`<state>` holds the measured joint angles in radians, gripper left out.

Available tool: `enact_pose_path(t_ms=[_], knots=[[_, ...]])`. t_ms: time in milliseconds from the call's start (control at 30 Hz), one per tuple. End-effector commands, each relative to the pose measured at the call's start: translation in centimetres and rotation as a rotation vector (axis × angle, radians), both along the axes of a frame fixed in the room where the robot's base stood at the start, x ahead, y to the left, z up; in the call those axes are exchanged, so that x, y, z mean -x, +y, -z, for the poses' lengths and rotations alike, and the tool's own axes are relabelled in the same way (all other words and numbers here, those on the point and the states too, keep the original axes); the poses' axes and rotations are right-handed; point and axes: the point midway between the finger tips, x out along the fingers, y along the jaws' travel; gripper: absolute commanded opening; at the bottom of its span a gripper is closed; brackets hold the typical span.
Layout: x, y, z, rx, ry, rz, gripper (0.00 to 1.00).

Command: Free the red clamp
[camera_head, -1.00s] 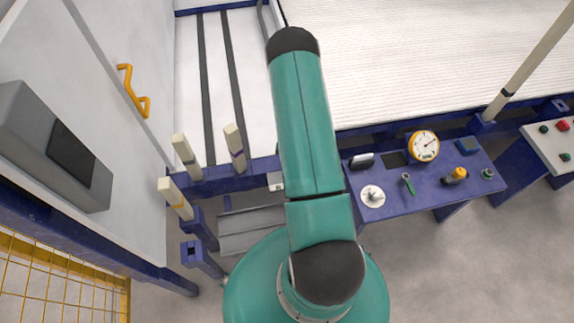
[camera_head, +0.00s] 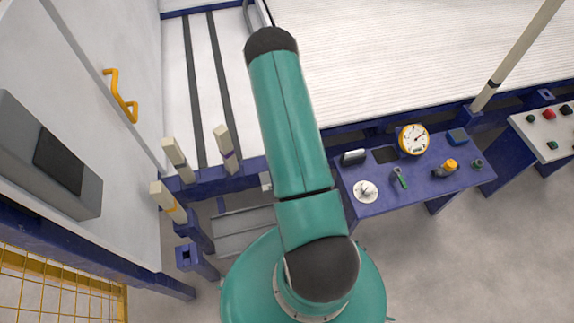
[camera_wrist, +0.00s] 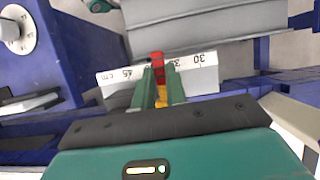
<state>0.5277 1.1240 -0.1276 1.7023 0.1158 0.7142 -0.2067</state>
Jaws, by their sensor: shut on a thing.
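The red clamp (camera_wrist: 157,60) shows as a small red piece in the middle of the wrist view, at a white scale (camera_wrist: 204,61) with black marks and numbers. A small yellow-orange part (camera_wrist: 162,96) sits just below the red. My gripper (camera_wrist: 162,80) has its two green fingers on either side of these coloured parts and is shut on the red clamp. Much of the clamp is hidden between the fingers. In the head view my arm covers the gripper and the clamp.
A blue panel (camera_head: 436,193) with a round gauge (camera_head: 413,139) stands right of my arm. Cream posts (camera_head: 225,149) stand to the left, near a white door with an orange handle (camera_head: 121,96). Grey steps (camera_head: 243,229) lie low beside my base. Bare floor (camera_head: 480,255) is at lower right.

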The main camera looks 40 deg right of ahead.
Motion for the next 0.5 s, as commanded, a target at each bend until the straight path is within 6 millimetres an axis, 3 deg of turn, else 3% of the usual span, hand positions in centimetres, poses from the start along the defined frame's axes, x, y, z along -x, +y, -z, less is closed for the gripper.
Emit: enact_pose_path(t_ms=[233, 267, 333, 367, 500], knots=[[0.07, -0.12, 0.00, 0.001, 0.001, -0.005, 0.00], [0.07, -0.13, 0.00, 0.001, 0.001, -0.004, 0.17], [0.06, -0.12, -0.01, 0.001, 0.000, -0.004, 0.31], [0.06, -0.11, 0.00, 0.001, 0.001, -0.003, 0.35], [0.05, -0.09, 0.00, 0.001, 0.001, -0.003, 0.35]])
